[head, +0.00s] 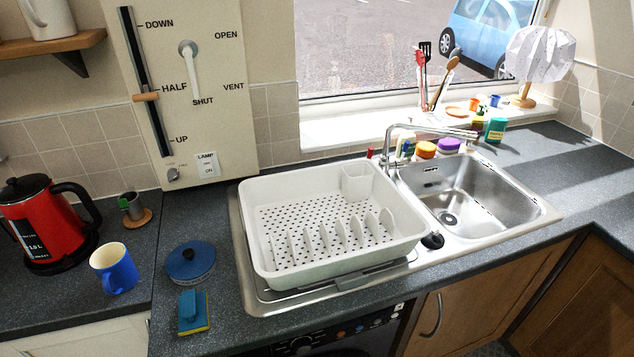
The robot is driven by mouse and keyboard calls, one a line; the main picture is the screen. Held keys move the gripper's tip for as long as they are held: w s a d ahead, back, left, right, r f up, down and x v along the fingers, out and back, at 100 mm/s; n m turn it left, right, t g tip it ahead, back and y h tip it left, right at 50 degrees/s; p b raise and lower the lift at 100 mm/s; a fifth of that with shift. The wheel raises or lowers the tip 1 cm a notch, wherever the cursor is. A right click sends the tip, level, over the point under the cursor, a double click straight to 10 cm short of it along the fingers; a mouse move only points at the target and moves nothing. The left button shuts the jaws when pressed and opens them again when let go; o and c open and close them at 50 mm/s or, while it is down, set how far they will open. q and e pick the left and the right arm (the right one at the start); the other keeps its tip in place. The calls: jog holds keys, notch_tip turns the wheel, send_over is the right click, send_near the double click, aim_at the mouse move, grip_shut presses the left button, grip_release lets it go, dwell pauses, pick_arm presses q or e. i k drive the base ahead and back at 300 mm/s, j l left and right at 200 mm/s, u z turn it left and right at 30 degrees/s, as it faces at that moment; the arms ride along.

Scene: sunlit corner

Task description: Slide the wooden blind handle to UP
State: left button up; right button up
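The wooden blind handle (145,97) is a short tan bar on a dark vertical slot (153,120) in the cream wall panel (215,120). The slot is marked DOWN at the top, HALF in the middle and UP at the bottom. Below the slot are a small knob (173,174) and a LAMP switch (208,166) reading ON. Neither of my grippers shows in the head view.
On the counter below the panel stand a red kettle (48,222), a blue mug (114,270), a small pot (134,208), a blue round lid (191,262) and a sponge (193,312).

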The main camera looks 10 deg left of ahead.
aim_at(148, 96)
jog(key=u, duration=1.25)
